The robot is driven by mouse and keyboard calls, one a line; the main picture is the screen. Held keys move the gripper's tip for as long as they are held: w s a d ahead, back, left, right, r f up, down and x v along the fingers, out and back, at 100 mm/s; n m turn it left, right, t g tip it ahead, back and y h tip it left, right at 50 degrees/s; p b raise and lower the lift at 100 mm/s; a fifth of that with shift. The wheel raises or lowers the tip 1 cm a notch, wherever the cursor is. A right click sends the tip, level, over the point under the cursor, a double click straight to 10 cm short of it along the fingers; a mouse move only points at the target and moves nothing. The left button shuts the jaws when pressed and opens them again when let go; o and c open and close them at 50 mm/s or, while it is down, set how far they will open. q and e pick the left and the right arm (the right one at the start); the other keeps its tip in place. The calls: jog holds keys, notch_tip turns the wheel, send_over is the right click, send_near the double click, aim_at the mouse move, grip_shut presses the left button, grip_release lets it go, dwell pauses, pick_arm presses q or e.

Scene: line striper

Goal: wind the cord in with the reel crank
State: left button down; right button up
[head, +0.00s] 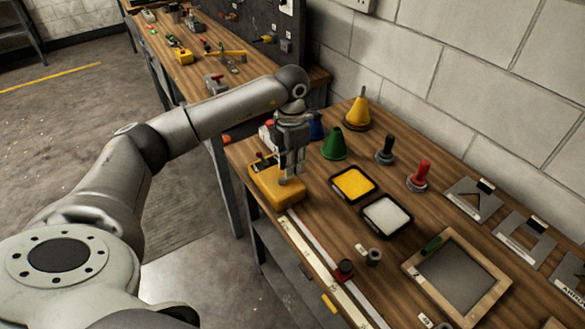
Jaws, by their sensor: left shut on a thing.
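A yellow reel body (272,190) lies on the wooden bench near its front left edge. My left gripper (291,172) points down over its right part, with its fingers close together. It is shut on what looks like the reel crank, which the fingers mostly hide. I cannot make out the crank's angle. The cord cannot be told apart for sure from the pale strips (325,270) along the bench's front edge. My right gripper is out of view.
Yellow (354,183) and white (387,215) trays lie right of the reel. A wooden frame (413,270) and grey stencils (473,200) lie further right.

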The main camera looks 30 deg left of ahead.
pick_arm(q)
jog(key=n, duration=0.2)
jog(key=a+n+b, duration=0.1)
jog(key=n, duration=0.2)
jog(key=shift+w+a+n, duration=0.15)
jog(key=shift+a+n, duration=0.05)
jog(key=shift+n, duration=0.1)
jog(key=n, duration=0.2)
jog(key=shift+a+n, duration=0.35)
jog(key=shift+n, duration=0.05)
jog(key=n, duration=0.3)
jog(key=shift+s+a+n, duration=0.2)
jog(key=shift+a+n, duration=0.1)
jog(key=shift+a, duration=0.1)
jog(key=n, duration=0.3)
jog(key=shift+s+a+r, duration=0.1)
jog(key=shift+s+a, duration=0.2)
jog(key=shift+a, duration=0.05)
jog(key=shift+s+a+n, duration=0.15)
jog(key=shift+s+n, duration=0.1)
jog(key=shift+n, duration=0.95)
jog(key=shift+s+a+n, duration=0.1)
jog(key=shift+s+n, duration=0.1)
jog(key=shift+n, duration=1)
jog(key=c, duration=1.3)
grip_release()
jog(key=shift+o, duration=0.2)
